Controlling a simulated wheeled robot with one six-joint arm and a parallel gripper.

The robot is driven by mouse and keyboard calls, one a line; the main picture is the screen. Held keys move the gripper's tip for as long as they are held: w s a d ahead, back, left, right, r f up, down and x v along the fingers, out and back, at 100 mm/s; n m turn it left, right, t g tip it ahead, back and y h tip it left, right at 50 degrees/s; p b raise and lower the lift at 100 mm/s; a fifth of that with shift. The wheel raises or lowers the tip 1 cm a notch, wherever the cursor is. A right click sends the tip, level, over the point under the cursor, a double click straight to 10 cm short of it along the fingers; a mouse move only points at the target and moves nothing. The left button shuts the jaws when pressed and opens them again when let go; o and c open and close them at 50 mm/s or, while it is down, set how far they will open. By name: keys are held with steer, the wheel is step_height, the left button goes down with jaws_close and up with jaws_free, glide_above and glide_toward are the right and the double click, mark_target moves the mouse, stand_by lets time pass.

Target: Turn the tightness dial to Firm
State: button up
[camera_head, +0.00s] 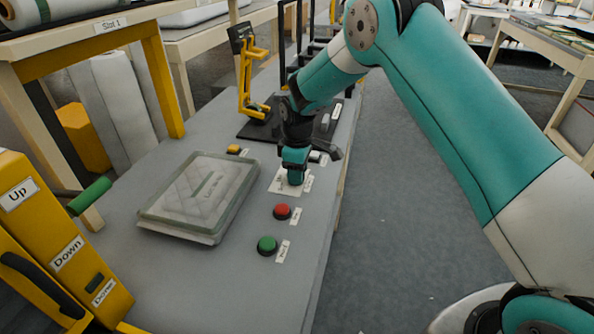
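My teal and black arm reaches down from the top right to the grey console. My gripper (296,172) is low over a white plate (282,188) with small printed marks, touching it or just above it. The tightness dial itself cannot be made out; it may be hidden behind my gripper at that plate. The marks on the plate are too small to read, so the dial's setting cannot be told. My fingers are too small and covered to show whether they are open or shut.
A red button (282,211) and a green button (267,245) stand in front of the plate. A framed clear panel (200,195) lies to the left. A yellow lever stand (249,75) rises behind. A yellow Up/Down box (55,255) stands at front left. Floor right of the console is clear.

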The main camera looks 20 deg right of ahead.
jaws_close()
stand_by(0.4)
steer(key=m, duration=0.4)
steer(key=shift+m, duration=0.4)
steer(key=m, duration=0.5)
steer(key=shift+a+r+p, duration=0.1)
steer(key=shift+a+p, duration=0.05)
steer(key=shift+p, duration=0.2)
steer(key=shift+w, duration=0.1)
jaws_free()
